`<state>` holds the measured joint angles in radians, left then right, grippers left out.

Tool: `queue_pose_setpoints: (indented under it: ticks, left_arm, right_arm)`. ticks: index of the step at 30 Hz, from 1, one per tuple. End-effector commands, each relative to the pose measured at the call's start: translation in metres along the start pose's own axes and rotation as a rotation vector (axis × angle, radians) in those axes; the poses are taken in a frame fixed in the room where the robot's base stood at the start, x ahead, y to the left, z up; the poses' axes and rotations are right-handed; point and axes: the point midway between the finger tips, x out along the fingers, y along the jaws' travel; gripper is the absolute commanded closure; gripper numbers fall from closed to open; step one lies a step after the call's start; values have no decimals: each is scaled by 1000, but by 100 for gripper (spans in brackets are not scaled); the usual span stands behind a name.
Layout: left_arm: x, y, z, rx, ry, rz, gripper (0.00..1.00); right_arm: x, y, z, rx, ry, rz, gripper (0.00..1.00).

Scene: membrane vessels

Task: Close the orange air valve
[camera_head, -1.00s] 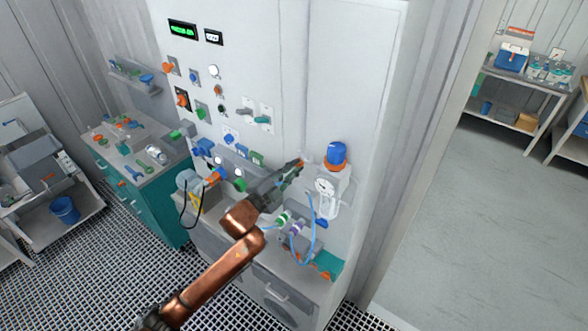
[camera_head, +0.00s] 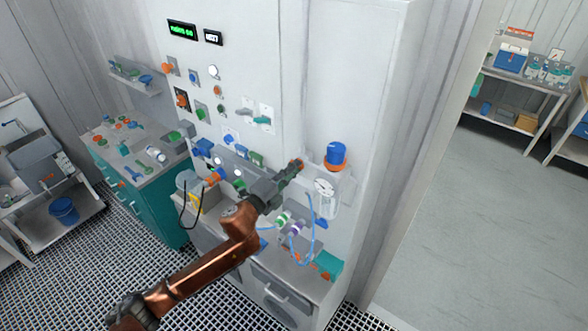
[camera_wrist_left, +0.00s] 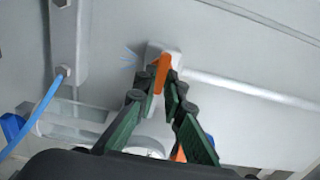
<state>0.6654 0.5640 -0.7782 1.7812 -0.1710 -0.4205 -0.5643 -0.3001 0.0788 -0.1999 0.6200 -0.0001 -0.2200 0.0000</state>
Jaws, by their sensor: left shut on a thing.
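The orange air valve (camera_wrist_left: 162,66) is a small orange lever on a light grey block on the wall, seen in the wrist view. My left gripper (camera_wrist_left: 161,84) has its green-padded fingers shut on the lever, one on each side. In the head view the left gripper (camera_head: 292,170) reaches the panel just left of the blue-capped unit. Only a small orange bit of the valve (camera_head: 300,163) shows there at the fingertips; the fingers hide the rest. My right gripper is not in view.
A blue-capped unit with an orange ring (camera_head: 336,155) and a clear vessel stand close right of the gripper. A thin blue tube (camera_head: 312,235) hangs below. Several knobs and switches cover the panel to the left. A teal cabinet (camera_head: 150,205) stands further left.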

Motion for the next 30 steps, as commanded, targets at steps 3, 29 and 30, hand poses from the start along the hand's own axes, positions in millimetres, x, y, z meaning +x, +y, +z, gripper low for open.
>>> queue_pose_setpoints:
  ticks: [3,29,30]
  left_arm:
    - [0,1,-1,7,2,1,100]
    - [-3,1,0,5,0,1,73]
    - [-6,1,1,5,-1,1,73]
  right_arm:
    - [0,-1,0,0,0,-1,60]
    - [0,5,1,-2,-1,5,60]
    - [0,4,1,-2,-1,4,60]
